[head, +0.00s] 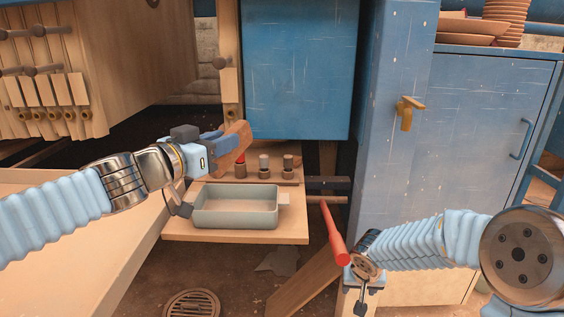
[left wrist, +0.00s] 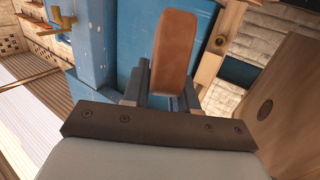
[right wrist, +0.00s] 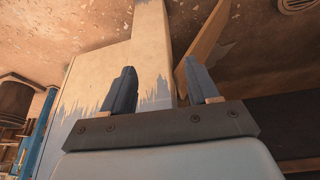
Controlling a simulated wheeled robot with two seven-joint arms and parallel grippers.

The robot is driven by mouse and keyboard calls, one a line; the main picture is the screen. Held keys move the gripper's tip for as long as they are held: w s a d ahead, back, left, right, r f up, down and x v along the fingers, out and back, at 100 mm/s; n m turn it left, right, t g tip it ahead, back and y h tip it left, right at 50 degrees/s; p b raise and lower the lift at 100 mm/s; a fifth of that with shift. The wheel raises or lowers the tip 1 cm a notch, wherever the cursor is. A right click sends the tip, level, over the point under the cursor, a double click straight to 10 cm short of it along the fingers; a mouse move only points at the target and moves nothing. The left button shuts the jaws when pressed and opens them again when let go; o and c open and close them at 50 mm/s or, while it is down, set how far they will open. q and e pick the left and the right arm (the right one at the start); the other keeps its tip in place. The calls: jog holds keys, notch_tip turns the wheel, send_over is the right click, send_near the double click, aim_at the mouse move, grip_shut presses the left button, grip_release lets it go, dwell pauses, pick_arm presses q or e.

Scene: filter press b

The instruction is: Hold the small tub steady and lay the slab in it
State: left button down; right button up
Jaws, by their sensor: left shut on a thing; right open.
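The small tub (head: 236,222) is a shallow grey-green rectangular tray, level on a wooden shelf (head: 293,230), with a pale tab at its right end. Its inside looks empty. The slab is a reddish-brown block (head: 236,139), held in my left gripper (head: 228,143) above and behind the tub, apart from it. In the left wrist view the slab (left wrist: 174,48) sticks out between the shut fingers (left wrist: 168,88). My right gripper (right wrist: 160,88) is open and empty.
Small stoppered pots (head: 264,170) stand behind the tub. A red handle (head: 334,233) slopes between the shelf and my right wrist. A blue cabinet (head: 395,150) with a yellow hook (head: 408,112) stands right. A floor drain (head: 191,304) lies below.

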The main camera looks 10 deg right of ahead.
jog(key=w+d+r+m+g+h, duration=0.2)
jog(key=d+r, duration=0.3)
jog(key=r, duration=0.5)
notch_tip(320, 180, up, 26)
jog(key=n+t+y, duration=0.2)
jog(key=n+y, duration=0.1)
send_over(283, 198)
jog(key=s+a, duration=0.1)
jog(key=s, duration=0.3)
jog(key=x, duration=1.2)
jog(key=shift+r, duration=0.1)
jog(key=c, duration=1.1)
